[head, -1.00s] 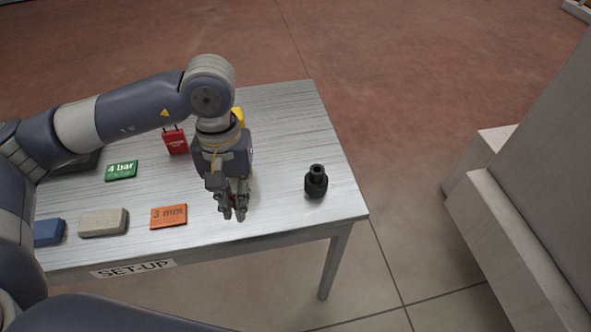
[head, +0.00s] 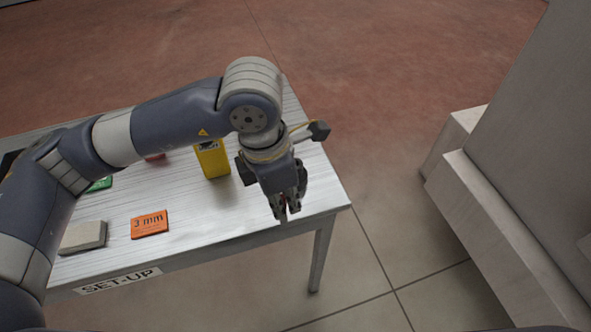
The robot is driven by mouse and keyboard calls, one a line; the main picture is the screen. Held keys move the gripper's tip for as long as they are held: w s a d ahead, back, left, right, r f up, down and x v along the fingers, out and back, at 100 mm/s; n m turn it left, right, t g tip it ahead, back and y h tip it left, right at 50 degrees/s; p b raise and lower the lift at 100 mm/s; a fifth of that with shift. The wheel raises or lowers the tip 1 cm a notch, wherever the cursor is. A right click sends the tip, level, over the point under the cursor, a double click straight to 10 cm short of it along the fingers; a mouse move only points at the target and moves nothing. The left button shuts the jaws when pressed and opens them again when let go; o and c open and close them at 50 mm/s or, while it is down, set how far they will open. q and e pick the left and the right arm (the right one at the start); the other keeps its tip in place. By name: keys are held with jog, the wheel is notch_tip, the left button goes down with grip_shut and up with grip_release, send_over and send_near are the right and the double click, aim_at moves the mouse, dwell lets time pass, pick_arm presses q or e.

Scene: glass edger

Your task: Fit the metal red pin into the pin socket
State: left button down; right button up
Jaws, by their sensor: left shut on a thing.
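My left gripper (head: 286,208) is near the table's right front corner, pointing down. It is shut on the metal red pin (head: 283,207), of which only a small bit of red shows between the fingertips. The black pin socket is hidden, or nearly so, behind the gripper. I cannot tell the gap between the pin and the socket, or whether they touch. My right gripper is not in view.
The metal set-up table (head: 255,222) holds a yellow object (head: 212,160), an orange "3 mm" card (head: 150,224), a beige block (head: 83,236) and a green card (head: 98,184). A red item (head: 155,157) is partly hidden by my arm. A pale machine base (head: 480,190) stands at right.

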pick_arm(q)
jog(key=d+n, duration=0.3)
jog(key=n, duration=0.1)
jog(key=shift+s+d+r+t, duration=0.1)
jog(key=shift+s+r+t, duration=0.2)
jog(key=shift+s+r, duration=0.05)
jog(key=w+f+p, duration=0.1)
jog(key=w+p, duration=0.1)
jog(key=w, duration=0.3)
jog(key=w+f+p, duration=0.1)
jog(key=w+p, duration=0.2)
jog(key=w, duration=0.2)
jog(key=w+a+f+p, duration=0.1)
jog(key=w+p, duration=0.1)
jog(key=w, duration=0.4)
jog(key=shift+f, duration=0.8)
jog(key=c, duration=1.6)
grip_release()
jog(key=shift+c, duration=0.2)
